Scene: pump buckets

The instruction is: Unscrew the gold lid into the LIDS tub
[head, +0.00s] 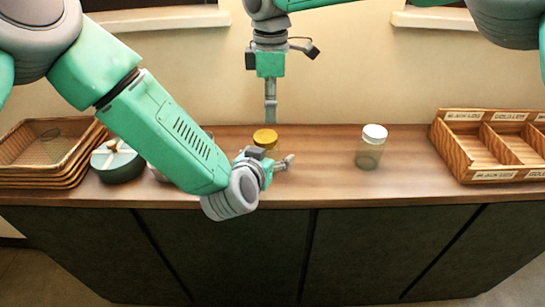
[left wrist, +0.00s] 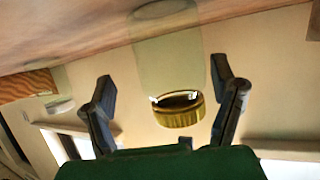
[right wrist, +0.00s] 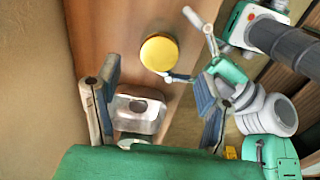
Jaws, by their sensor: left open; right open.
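The gold lid (head: 265,136) sits on a clear jar (left wrist: 168,50) standing on the counter, its lower part hidden by my left gripper (head: 279,160) in the head view. In the left wrist view, inverted, my left gripper (left wrist: 164,75) is open with its fingers on either side of the jar and lid. My right gripper (head: 270,118) is open, pointing down above and behind the gold lid. The right wrist view shows the lid from above, beyond the open fingers of my right gripper (right wrist: 154,100).
A white-lidded jar (head: 371,150) stands to the right. A wooden divided crate (head: 465,177) with labels is at far right. A dark round tub (head: 118,165) and stacked baskets (head: 45,180) are left. A shiny metal container (right wrist: 140,112) shows in the right wrist view.

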